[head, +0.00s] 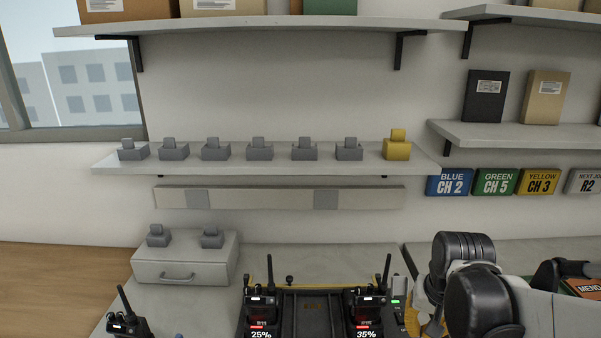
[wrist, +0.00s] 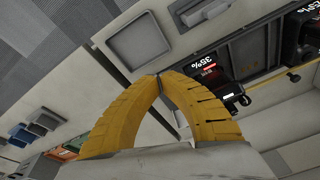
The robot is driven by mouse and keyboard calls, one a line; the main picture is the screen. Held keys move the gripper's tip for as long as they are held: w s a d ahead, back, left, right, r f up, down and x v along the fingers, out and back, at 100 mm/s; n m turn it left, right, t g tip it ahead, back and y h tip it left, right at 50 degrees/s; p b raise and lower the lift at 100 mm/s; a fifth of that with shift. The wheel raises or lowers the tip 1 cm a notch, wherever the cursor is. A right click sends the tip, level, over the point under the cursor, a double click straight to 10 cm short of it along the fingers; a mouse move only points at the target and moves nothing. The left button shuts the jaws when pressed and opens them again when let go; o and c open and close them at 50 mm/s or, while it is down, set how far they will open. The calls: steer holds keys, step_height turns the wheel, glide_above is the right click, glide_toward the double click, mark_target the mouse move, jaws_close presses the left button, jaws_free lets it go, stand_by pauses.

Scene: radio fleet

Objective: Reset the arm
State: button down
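My arm shows at the lower right of the head view, folded low over the worktop. My gripper (wrist: 158,76) has two curved yellow fingers, and in the wrist view their tips meet with nothing between them. In the head view only a bit of yellow shows beside my arm, and the fingertips are hidden. In the wrist view the gripper is over the worktop, near a square grey tray (wrist: 137,47). A radio marked 35% (head: 367,310) stands in the black charger (head: 312,306), just left of my arm. It also shows in the wrist view (wrist: 207,65).
A 25% radio (head: 262,308) stands in the charger's left side. Another radio (head: 127,324) is at the lower left, near a grey drawer box (head: 184,270). A shelf (head: 262,161) holds grey blocks and a yellow one (head: 397,147). Channel signs (head: 495,182) hang at right.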

steer(key=s+a+r+n+t, duration=0.4)
steer(key=s+a+r, duration=0.1)
steer(key=s+r, duration=0.2)
steer(key=shift+s+a+r+t, duration=0.2)
steer(key=shift+s+a+t, duration=0.2)
steer(key=shift+s, duration=0.45)
